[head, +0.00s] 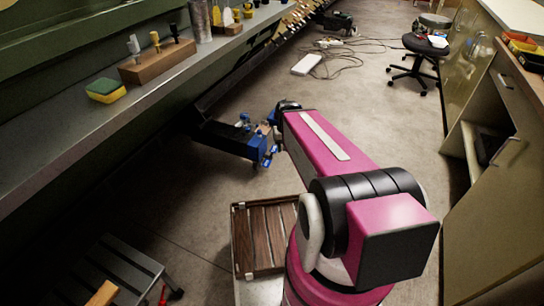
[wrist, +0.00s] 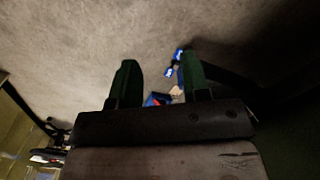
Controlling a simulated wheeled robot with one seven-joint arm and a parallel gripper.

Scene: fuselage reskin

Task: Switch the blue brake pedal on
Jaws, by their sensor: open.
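A low blue wheeled unit (head: 228,139) stands on the floor beyond my arm in the head view, beside the long bench. Small blue parts (head: 266,160) show at its near right corner, by the casters. In the wrist view small blue parts (wrist: 178,54) lie close to the right finger, and another blue piece (wrist: 158,99) shows low between the fingers. I cannot tell which of these is the brake pedal or how it is set. My gripper (wrist: 158,60) is open, its two green fingers apart with nothing held. In the head view my arm hides its fingers.
A wooden slatted crate (head: 262,236) stands close beside my base. A step stool (head: 118,272) is at the lower left. The bench (head: 70,135) runs along the left. Cables and a white box (head: 306,64) lie farther back. Open floor lies right of my arm.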

